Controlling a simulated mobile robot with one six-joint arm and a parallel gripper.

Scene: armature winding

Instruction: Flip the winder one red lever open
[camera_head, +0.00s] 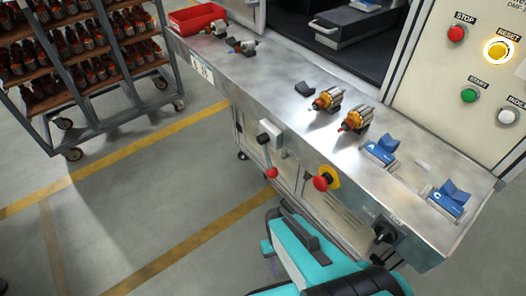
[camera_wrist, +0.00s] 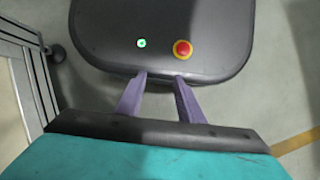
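The red-knobbed lever (camera_head: 268,158) is on the front face of the steel bench in the head view. Its rod hangs down from a grey block, and its red ball (camera_head: 271,173) is at the lower end. The lever does not show in the wrist view. My gripper (camera_wrist: 161,80) shows two purple fingers standing apart with nothing between them, so it is open and empty. It is over a dark rounded body with a green light and a red button. In the head view my teal arm is at the bottom, below and apart from the lever; its fingers are not clear there.
A red emergency button on yellow (camera_head: 322,180) sits right of the lever, and a black rotary switch (camera_head: 384,232) farther right. Armatures (camera_head: 357,118) and blue holders (camera_head: 450,199) stand on the bench top (camera_head: 290,135). A loaded rack (camera_head: 95,85) stands left. The floor between is clear.

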